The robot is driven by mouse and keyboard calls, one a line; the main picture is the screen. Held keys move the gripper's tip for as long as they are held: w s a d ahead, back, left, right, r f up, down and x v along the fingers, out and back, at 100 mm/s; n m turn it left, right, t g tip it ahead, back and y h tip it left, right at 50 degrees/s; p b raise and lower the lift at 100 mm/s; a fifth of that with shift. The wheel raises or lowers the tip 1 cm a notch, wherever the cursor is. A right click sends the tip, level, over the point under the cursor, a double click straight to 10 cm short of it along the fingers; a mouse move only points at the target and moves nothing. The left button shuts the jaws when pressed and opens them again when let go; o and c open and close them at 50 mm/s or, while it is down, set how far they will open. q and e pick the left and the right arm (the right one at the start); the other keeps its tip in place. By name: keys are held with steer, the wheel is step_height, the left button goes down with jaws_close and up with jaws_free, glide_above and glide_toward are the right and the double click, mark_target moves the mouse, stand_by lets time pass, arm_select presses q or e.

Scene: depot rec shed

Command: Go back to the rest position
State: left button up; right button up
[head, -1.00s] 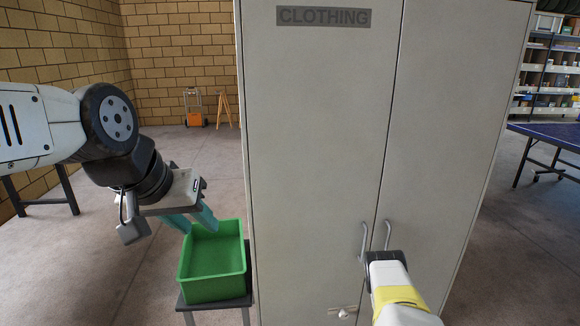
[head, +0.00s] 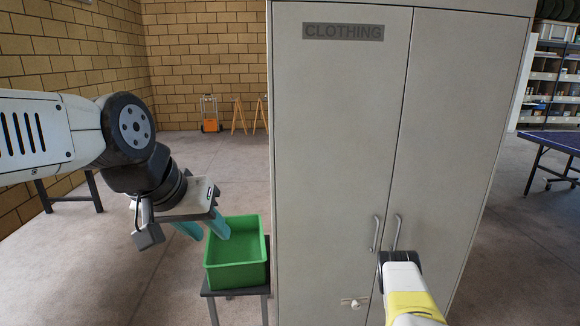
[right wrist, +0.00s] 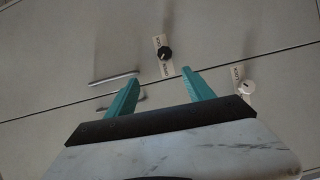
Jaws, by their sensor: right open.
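My left gripper (head: 211,237) is open and empty in the head view, its teal fingers apart in front of the green bin (head: 236,272). Its forearm comes in from the left at mid height. My right arm shows at the bottom of the head view, in front of the cabinet doors, and its fingers are hidden there. In the right wrist view my right gripper (right wrist: 157,82) is open, with nothing between its teal fingers, facing the cabinet (right wrist: 60,55).
The tall grey cabinet (head: 340,150) marked CLOTHING stands ahead with both doors shut. The bin sits on a small stand (head: 236,292) at its left. A blue table (head: 555,140) and shelves (head: 552,75) are at the right. Floor is open at the left rear.

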steer(key=w+r+m+g, duration=0.25)
steer(key=w+r, duration=0.45)
steer(key=r, duration=0.4)
steer(key=w+r+m+g, duration=0.1)
steer(key=w+r+m, duration=0.4)
steer(key=r, duration=0.6)
steer(key=s+a+r+m+g+y, duration=0.15)
steer(key=a+r, duration=0.25)
steer(key=r, duration=0.5)
steer(key=s+a+r+m+y, duration=0.15)
steer(key=a+r, duration=0.25)
steer(key=r, duration=0.5)
steer(key=s+a+r+m+g+y, duration=0.2)
steer(key=s+a+r+y, duration=0.1)
steer(key=s+a+r, duration=1)
steer(key=s+a+r+g+y, duration=0.1)
steer(key=s+a, duration=0.1)
steer(key=s, duration=1.1)
steer(key=s+a+r+g+y, duration=0.1)
steer(key=s+a+g, duration=0.1)
steer(key=s, duration=1.1)
steer(key=shift+a+r+m+g, duration=0.2)
steer(key=shift+a+m+g, duration=0.1)
steer(key=shift+m, duration=0.05)
